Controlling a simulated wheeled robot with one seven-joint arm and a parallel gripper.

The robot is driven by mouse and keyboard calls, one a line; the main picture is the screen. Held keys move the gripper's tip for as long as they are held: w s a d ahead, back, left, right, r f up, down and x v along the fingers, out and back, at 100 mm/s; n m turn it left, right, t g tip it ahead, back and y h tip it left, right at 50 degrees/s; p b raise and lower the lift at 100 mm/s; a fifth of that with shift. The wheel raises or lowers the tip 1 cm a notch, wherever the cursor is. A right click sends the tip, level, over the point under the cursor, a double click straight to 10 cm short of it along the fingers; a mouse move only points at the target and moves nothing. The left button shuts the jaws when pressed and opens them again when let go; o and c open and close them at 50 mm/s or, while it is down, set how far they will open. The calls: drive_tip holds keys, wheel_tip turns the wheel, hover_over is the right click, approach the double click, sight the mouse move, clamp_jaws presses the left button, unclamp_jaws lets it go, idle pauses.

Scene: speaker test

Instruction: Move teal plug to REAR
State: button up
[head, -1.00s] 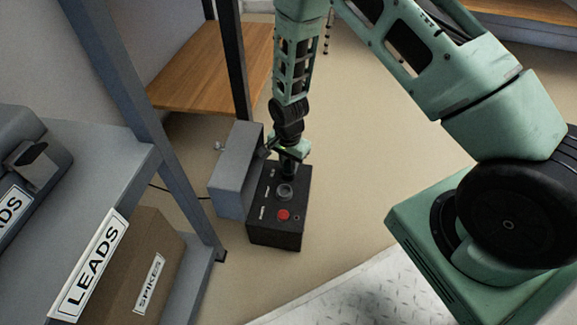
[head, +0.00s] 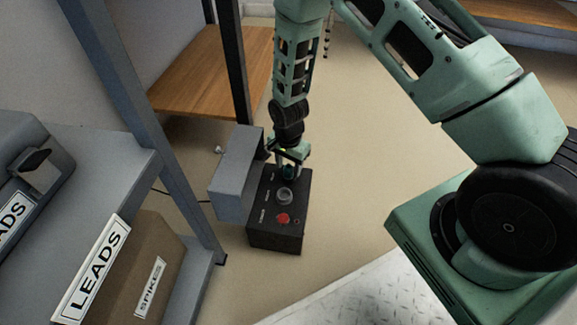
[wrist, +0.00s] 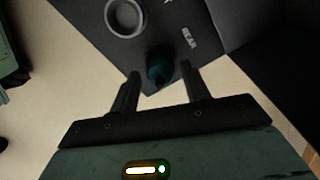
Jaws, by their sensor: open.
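The teal plug (wrist: 160,66) stands on the top of the black box (head: 262,236), beside the REAR label (wrist: 188,38). Its foot is hard to make out, so I cannot tell how deep it sits. My gripper (wrist: 160,72) is open, with one finger on either side of the plug's near end and a gap to each. In the head view, my gripper (head: 288,170) is over the far end of the box, and a little teal shows between the fingers. The box top also has a grey ring (head: 285,195) and a red button (head: 283,218).
A grey box (head: 232,178) stands close on the left of the black box. The shelf post (head: 180,185) and a shelf with a LEADS label (head: 93,272) are further left. The floor (head: 350,190) to the right is clear.

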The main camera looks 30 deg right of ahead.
sight(288, 166)
wheel_tip(288, 166, up, 11)
drive_tip(key=p, duration=0.6)
drive_tip(key=s+a+r+n+y, duration=0.1)
drive_tip(key=s+a+r+n, duration=0.35)
drive_tip(key=r, duration=0.35)
drive_tip(key=s+a+r+n, duration=0.4)
drive_tip(key=a+r, duration=0.1)
drive_tip(key=r, duration=0.3)
drive_tip(key=s+r+n, duration=0.5)
drive_tip(key=s+r, duration=0.1)
drive_tip(key=s, duration=0.2)
drive_tip(key=s+r+n, duration=0.5)
drive_tip(key=s+n, duration=0.1)
drive_tip(key=s, duration=0.3)
drive_tip(key=shift+s+a+r, duration=0.15)
drive_tip(key=shift+a+r, duration=0.2)
drive_tip(key=shift+a, duration=0.1)
